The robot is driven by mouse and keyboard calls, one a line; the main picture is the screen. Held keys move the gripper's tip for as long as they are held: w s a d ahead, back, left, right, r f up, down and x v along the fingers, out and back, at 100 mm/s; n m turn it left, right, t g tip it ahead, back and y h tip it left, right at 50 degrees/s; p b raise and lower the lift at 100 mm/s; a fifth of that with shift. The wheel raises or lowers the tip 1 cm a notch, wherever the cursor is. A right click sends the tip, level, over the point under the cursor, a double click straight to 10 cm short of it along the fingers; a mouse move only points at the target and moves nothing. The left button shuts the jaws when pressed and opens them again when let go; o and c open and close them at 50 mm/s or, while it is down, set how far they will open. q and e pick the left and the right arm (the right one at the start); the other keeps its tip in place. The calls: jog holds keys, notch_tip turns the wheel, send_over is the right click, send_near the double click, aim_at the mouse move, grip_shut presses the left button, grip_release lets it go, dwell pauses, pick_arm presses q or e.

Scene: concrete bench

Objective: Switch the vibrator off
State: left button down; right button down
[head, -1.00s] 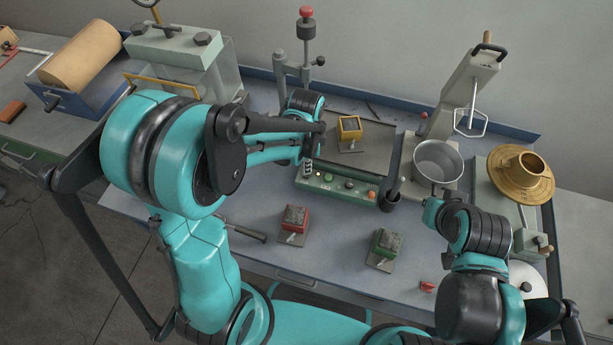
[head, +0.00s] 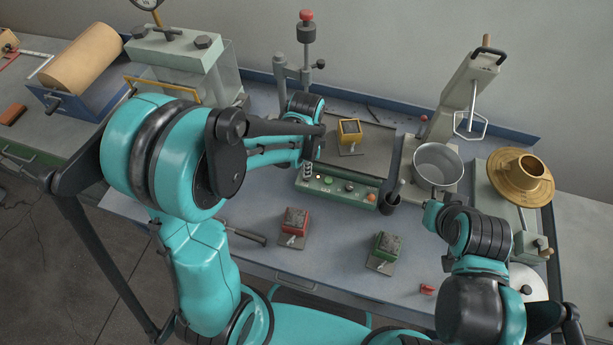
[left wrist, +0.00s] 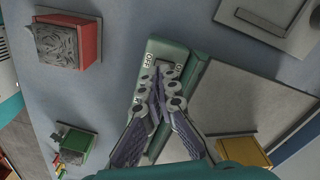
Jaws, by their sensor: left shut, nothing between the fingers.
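The vibrator is a flat grey table with a green control panel (head: 338,188) along its front, carrying buttons and a small lit lamp. My left gripper (head: 308,168) is at the panel's left end, mostly hidden by its own arm. In the left wrist view its fingers (left wrist: 165,76) are shut and empty, with the tips over the panel end (left wrist: 168,48) beside lettering that reads OFF. The tips cover the switch there, so I cannot tell contact or its position. My right arm ends by the metal pan; its gripper (head: 432,214) is too unclear to read.
A yellow mould (head: 349,130) stands on the vibrator's plate. Red (head: 294,220) and green (head: 386,245) moulds stand on the bench in front. A metal pan (head: 437,165) and brass cone (head: 522,178) are at right. A dark holder (head: 389,197) stands at the panel's right end.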

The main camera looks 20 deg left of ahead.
pick_arm(q)
jog(key=shift+f+b, duration=1.05)
jog(key=shift+f, duration=0.15)
dwell(0.7)
jog(key=shift+r, duration=0.1)
notch_tip(320, 180, up, 7)
jog(key=p, duration=0.5)
dwell(0.4)
jog(key=s+a+r+n+t+b, duration=0.1)
jog(key=s+a+r+n+t, duration=0.1)
jog(key=s+r+n+t, duration=0.1)
jog(key=s+a+r+n+t+b, duration=0.1)
jog(key=s+r+n+t, duration=0.3)
jog(key=n, duration=0.5)
jog(key=s+a+r, duration=0.1)
jog(key=s+r, duration=0.1)
jog(key=s, duration=0.1)
jog(key=shift+s+a+r, duration=0.15)
jog(key=shift+a+r, duration=0.1)
jog(key=shift+a, duration=0.1)
